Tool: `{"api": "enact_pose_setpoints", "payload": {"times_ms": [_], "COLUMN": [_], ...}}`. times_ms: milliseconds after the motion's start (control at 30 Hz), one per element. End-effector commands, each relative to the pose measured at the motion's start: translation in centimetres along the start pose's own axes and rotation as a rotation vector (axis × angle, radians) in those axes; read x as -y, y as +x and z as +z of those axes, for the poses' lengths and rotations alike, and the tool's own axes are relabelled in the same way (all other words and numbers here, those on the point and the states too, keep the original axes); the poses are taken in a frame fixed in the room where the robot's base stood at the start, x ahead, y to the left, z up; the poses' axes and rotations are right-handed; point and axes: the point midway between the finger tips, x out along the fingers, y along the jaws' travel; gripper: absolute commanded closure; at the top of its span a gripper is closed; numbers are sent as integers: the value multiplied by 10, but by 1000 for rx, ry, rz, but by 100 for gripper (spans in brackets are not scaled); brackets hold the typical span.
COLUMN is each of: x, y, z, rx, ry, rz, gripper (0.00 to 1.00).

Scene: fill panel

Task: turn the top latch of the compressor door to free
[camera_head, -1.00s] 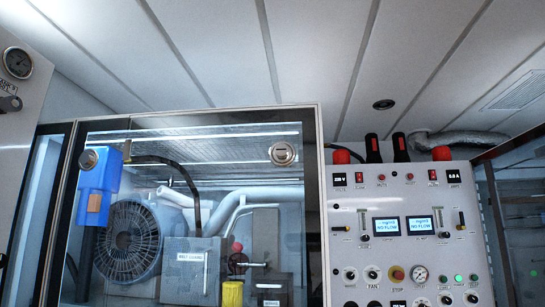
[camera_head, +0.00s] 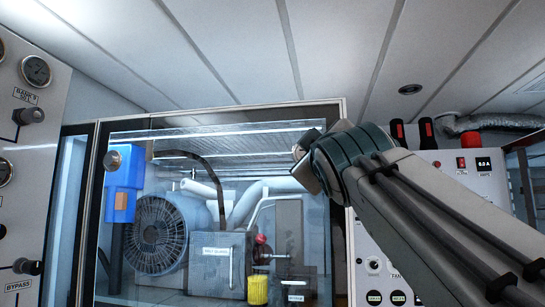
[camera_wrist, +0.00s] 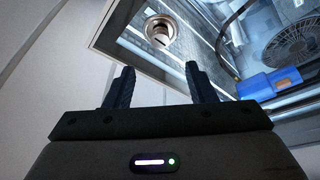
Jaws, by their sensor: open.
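The compressor door (camera_head: 231,130) is a framed clear pane, shut over the machinery. A round metal latch with a slotted centre sits near the door's upper corner; it shows in the wrist view (camera_wrist: 160,30). A second round metal fitting (camera_head: 112,160) is at the door's upper left.
A control panel (camera_head: 465,180) with switches and red-capped posts stands right of the door, partly behind my arm. A gauge panel (camera_head: 32,130) with knobs is at the left. A fan (camera_head: 158,235) and a blue unit (camera_head: 124,182) are behind the pane. The ceiling is above.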

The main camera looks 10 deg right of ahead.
Motion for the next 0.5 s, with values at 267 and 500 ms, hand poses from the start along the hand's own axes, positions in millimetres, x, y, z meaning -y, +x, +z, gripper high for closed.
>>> {"api": "enact_pose_setpoints", "payload": {"times_ms": [267,500], "x": [-2,-2], "y": [63,101], "z": [-1,0], "rx": [4,4], "ry": [0,1], "rz": [-2,-1], "gripper": [50,50]}}
